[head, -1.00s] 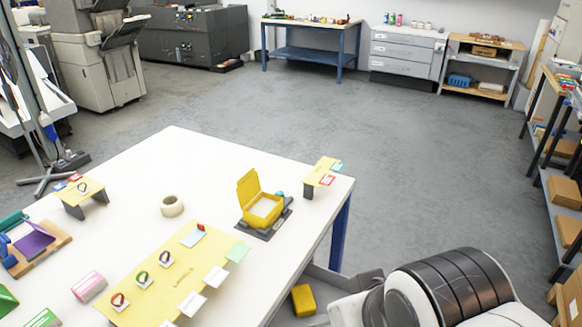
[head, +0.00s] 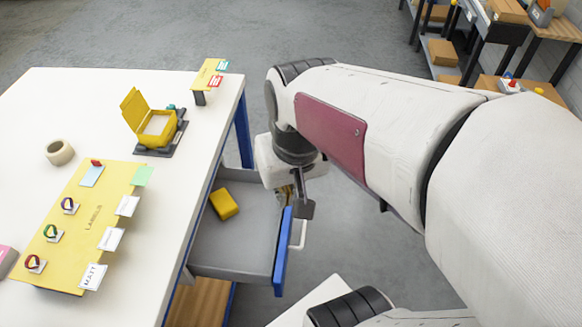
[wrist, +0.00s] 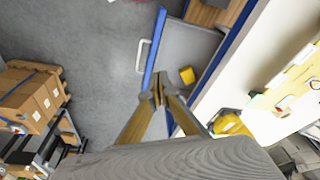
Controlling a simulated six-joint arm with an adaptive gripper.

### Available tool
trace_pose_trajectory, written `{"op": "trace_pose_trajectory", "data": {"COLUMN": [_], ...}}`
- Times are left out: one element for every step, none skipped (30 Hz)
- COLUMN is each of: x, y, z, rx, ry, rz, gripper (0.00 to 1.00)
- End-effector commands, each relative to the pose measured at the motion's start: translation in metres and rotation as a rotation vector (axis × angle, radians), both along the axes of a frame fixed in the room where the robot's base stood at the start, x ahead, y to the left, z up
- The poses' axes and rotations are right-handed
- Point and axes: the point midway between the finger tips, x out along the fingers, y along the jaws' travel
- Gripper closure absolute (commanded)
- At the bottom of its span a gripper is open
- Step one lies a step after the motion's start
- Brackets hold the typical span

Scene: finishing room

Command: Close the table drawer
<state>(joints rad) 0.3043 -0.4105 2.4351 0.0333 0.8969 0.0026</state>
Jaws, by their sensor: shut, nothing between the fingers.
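The table drawer (head: 232,240) stands pulled out from the side of the white table (head: 110,110). It has a grey inside, a blue front (head: 283,252) and a white bar handle (head: 300,236). A yellow block (head: 223,204) lies inside it. In the wrist view the drawer's blue front (wrist: 155,50), handle (wrist: 142,57) and the yellow block (wrist: 187,75) also show. My gripper (wrist: 160,95) is shut and empty, with its tips close to one end of the blue front. In the head view my arm partly hides the gripper; I cannot tell whether it touches the drawer.
On the table are an open yellow box (head: 157,128), a tape roll (head: 60,152) and a yellow label sheet (head: 82,225). A small yellow stand (head: 207,74) is at the table corner. Shelving with cardboard boxes stands at upper right. Grey floor lies open beyond the drawer.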

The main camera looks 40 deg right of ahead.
Motion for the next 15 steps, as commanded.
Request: {"op": "trace_pose_trajectory", "data": {"x": [0.003, 0.004, 0.006, 0.008, 0.009, 0.012, 0.013, 0.015, 0.017, 0.018, 0.020, 0.022, 0.024, 0.025, 0.027], "y": [-0.006, -0.009, -0.012, -0.016, -0.018, -0.023, -0.026, -0.029, -0.033, -0.036, -0.039, -0.044, -0.047, -0.050, -0.055], "z": [-0.004, -0.007, -0.010, -0.012, -0.014, -0.017, -0.020, -0.022, -0.026, -0.028, -0.031, -0.034, -0.037, -0.040, -0.043], "rx": [0.013, 0.021, 0.031, 0.039, 0.047, 0.057, 0.065, 0.075, 0.086, 0.095, 0.103, 0.114, 0.125, 0.134, 0.145], "ry": [0.018, 0.026, 0.037, 0.046, 0.053, 0.062, 0.069, 0.076, 0.086, 0.092, 0.099, 0.107, 0.113, 0.119, 0.127], "rz": [-0.030, -0.046, -0.068, -0.086, -0.103, -0.127, -0.145, -0.165, -0.192, -0.210, -0.230, -0.257, -0.278, -0.300, -0.328], "gripper": [1.00, 1.00, 1.00, 1.00, 1.00, 1.00, 1.00, 1.00, 1.00, 1.00, 1.00, 1.00, 1.00, 1.00, 1.00]}}
